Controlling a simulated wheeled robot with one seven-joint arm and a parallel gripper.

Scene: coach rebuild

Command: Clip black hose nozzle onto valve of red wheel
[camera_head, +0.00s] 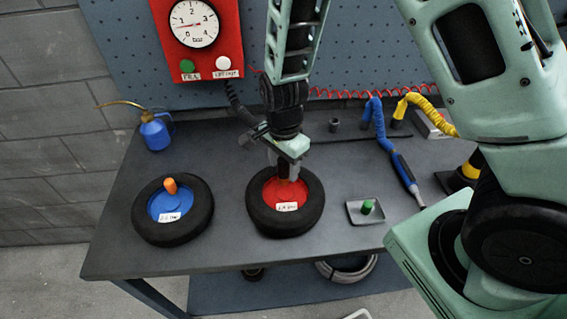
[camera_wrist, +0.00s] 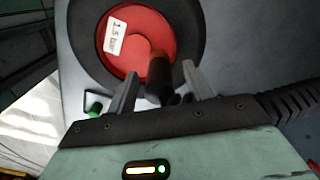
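The red wheel (camera_head: 270,191) lies flat in its black tyre on the bench, with a "1.5 bar" label. It also shows in the wrist view (camera_wrist: 148,20). My gripper (camera_head: 287,178) points down over its hub. In the wrist view, its two fingers (camera_wrist: 160,72) stand apart, either side of a dark cylinder (camera_wrist: 159,78) at the hub, with a small gap on each side. The cylinder is brownish toward the wheel and black nearer my palm; I cannot tell where valve and nozzle meet. The ribbed black hose (camera_wrist: 290,105) runs behind my gripper at the right.
A blue wheel (camera_head: 157,205) with an orange cap (camera_head: 170,185) lies left. A tray (camera_head: 356,219) with a green cap (camera_head: 367,206) sits right. A gauge box (camera_head: 208,60), blue oil can (camera_head: 155,133), blue hose (camera_head: 377,122) and yellow hose (camera_head: 417,103) are behind. The bench's front strip is clear.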

